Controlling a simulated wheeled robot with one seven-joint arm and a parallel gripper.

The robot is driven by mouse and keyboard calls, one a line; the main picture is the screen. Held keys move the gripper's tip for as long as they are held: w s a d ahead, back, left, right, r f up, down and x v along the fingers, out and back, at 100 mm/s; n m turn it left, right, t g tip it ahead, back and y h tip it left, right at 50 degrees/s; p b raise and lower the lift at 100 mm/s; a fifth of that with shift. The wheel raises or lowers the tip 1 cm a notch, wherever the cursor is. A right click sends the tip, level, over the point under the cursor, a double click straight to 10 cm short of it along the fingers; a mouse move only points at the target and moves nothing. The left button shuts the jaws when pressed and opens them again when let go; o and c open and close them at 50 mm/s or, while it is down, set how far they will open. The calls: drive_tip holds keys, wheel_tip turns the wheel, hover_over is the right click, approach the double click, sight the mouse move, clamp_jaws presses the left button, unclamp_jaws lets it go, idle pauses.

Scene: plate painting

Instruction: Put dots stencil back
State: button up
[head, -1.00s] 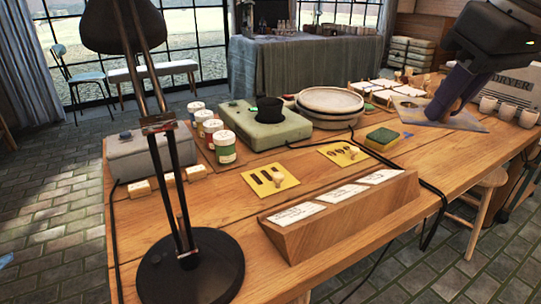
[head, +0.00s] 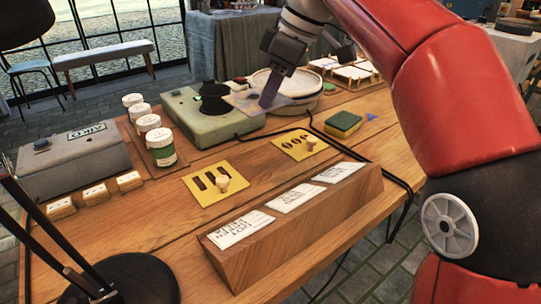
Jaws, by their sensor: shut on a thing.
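The sheet overlaps the machine's right end in the picture; any contact is unclear.
A wooden stand with three label cards (head: 290,225) is at the front. Paint jars (head: 160,147), a green machine with a black bowl (head: 205,115), a round dish (head: 310,90) and a sponge (head: 343,124) stand around. A black cable (head: 400,185) crosses the table's right side.

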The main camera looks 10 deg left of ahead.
sight(265, 169)
wheel_tip(265, 169, down, 14)
drive_tip(key=b, duration=0.2)
drive_tip(key=shift+f+b, duration=0.25)
drive_tip(key=shift+b, duration=0.1)
drive_tip(key=shift+f, duration=0.1)
drive_tip(key=shift+f, duration=0.15)
drive_tip(key=o, duration=0.9)
drive_tip(key=shift+o, duration=0.2)
drive_tip(key=p+v, duration=0.1)
drive_tip(key=v, duration=1.1)
drive_tip(key=shift+r+p, duration=0.3)
drive_tip(key=shift+p, duration=0.1)
